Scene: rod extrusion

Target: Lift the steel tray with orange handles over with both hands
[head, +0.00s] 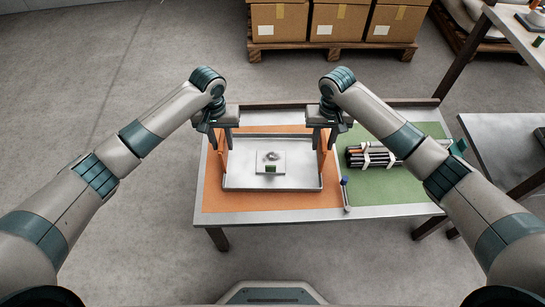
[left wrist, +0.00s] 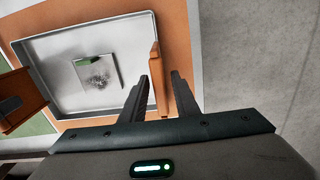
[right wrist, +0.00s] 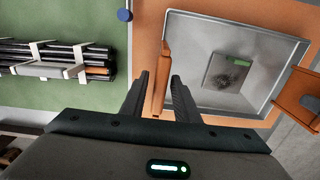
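The steel tray (head: 240,175) lies flat on the orange half of the table, with an orange handle at each side. My left gripper (head: 220,138) is over the left handle. My right gripper (head: 325,138) is over the right handle. In the right wrist view that handle (right wrist: 162,80) stands between the two open fingers (right wrist: 158,88). Neither gripper is visibly clamped on its handle. A small light plate (head: 270,161) with a dark smudge and green mark lies in the tray.
A bundle of dark rods (head: 372,157) in white holders lies on the green mat (head: 395,190), right of the tray. A blue-topped post (head: 345,190) stands near the tray's front right. Cardboard boxes (head: 338,22) on a pallet stand behind the table.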

